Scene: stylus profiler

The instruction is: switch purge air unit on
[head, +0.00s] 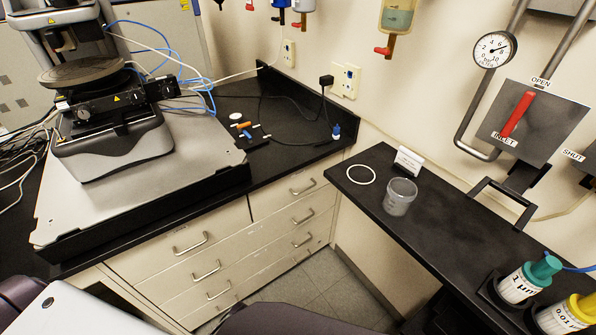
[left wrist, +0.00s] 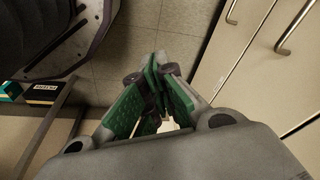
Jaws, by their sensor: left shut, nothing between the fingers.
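No part in view is labelled as the purge air unit. On the right wall in the head view, a red lever (head: 517,114) sits on a grey plate (head: 558,117), angled up towards the label OPEN; INLET is below it and SHUT is to the right. A round pressure gauge (head: 495,49) is on the pipe beside it. A bowl with greenish liquid and a red tap (head: 397,18) hangs at the top. My left gripper (left wrist: 155,72), with green finger pads, is shut and empty above the floor in the left wrist view, away from these. My right gripper is not in view.
A profiler instrument (head: 110,135) stands on the left bench. The right black counter (head: 372,180) holds a clear jar (head: 400,197), a white ring (head: 361,175), a small sign (head: 408,160) and bottles with green and yellow caps. Drawers (head: 215,262) with handles face the floor gap.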

